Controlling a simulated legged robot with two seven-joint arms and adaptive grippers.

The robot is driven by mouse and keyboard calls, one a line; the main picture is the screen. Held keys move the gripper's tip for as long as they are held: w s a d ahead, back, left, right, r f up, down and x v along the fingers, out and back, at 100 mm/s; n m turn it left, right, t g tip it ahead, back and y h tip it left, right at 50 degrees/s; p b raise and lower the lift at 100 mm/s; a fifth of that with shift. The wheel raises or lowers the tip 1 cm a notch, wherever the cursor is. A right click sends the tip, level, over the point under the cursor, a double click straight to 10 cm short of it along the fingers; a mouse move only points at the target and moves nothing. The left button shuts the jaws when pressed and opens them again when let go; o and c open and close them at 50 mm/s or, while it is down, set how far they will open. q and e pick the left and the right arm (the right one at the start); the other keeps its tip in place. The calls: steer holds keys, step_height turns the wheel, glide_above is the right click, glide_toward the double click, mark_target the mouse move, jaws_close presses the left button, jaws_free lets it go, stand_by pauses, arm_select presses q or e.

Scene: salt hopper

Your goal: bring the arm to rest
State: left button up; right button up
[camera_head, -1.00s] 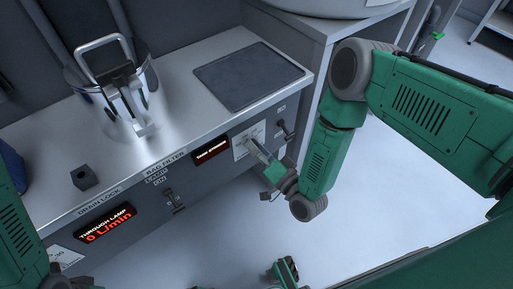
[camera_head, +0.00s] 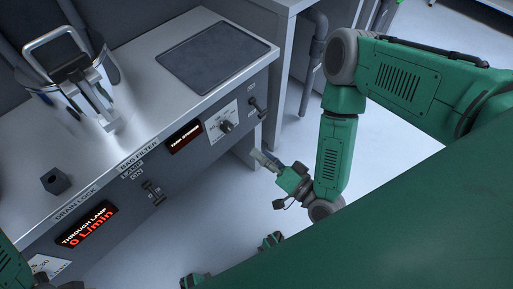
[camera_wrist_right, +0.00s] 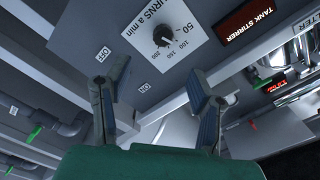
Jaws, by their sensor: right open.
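My right arm (camera_head: 333,155) is green and hangs bent at the right of the head view. Its gripper (camera_head: 262,160) is in front of the console's right end, apart from the dial knob (camera_head: 226,126). In the right wrist view the two fingers of the gripper (camera_wrist_right: 158,82) stand wide apart with nothing between them. The dial knob (camera_wrist_right: 163,38) shows beyond the fingertips, on a white plate. Part of my left arm (camera_head: 14,268) shows at the lower left corner; its gripper is not seen.
The console (camera_head: 125,150) has a metal top with a dark square plate (camera_head: 215,55) and a steel pot (camera_head: 75,75). Switches (camera_head: 256,107) stick out of its front. The lamp display (camera_head: 87,226) reads 0 L/min. Pale floor (camera_head: 220,225) lies free below.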

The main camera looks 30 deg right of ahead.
stand_by(0.3)
steer(key=s+d+r+n+g+h+p, duration=0.1)
steer(key=s+d+n+g+h+p, duration=0.1)
steer(key=s+g, duration=0.6)
steer(key=s+d+r+n+g+h+p, duration=0.2)
steer(key=s+d+n+g+h+p, duration=0.1)
steer(key=s+d+g, duration=0.4)
steer(key=s+n+g+h, duration=0.1)
steer(key=n, duration=0.1)
steer(key=shift+s+d+n, duration=0.15)
steer(key=shift+s+n, duration=0.15)
steer(key=shift+s, duration=0.05)
steer(key=shift+w+f, duration=0.1)
stand_by(1.1)
